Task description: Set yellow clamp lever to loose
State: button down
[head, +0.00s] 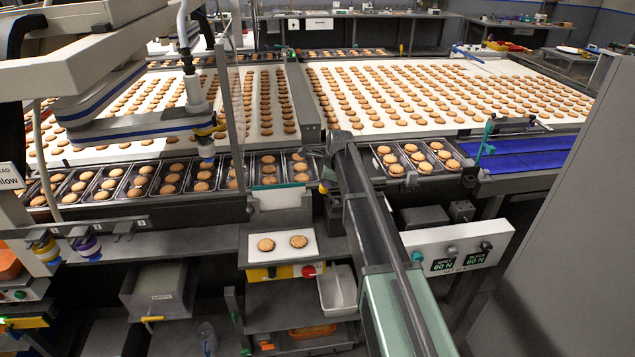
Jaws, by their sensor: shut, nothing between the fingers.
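A small yellow lever-like part (211,128) sticks out at the lower end of the pick head that hangs over the tray lane at the left. It is too small to tell whether it stands at loose or tight. Another yellow handle-like piece (152,319) shows under the clear bin at the lower left. I cannot tell for sure which one is the clamp lever. My arm runs from the bottom right up to the tray lane. Its far end hides what lies behind it, and I cannot make out my gripper's fingers.
Black trays with biscuits (203,180) line the lane, with wide white biscuit belts (430,115) behind. A white plate with two biscuits (283,256) stands in front. A panel with two 60 N displays (460,250) is at the right, beside a tall grey wall (565,180).

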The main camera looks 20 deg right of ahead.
jog(key=shift+a, duration=0.1)
dwell(0.5)
jog(key=a+p+v, duration=0.1)
jog(key=p+v, duration=0.8)
jog(key=shift+d+r+p, duration=0.25)
jog(key=shift+r+p, duration=0.05)
jog(key=shift+r, duration=0.15)
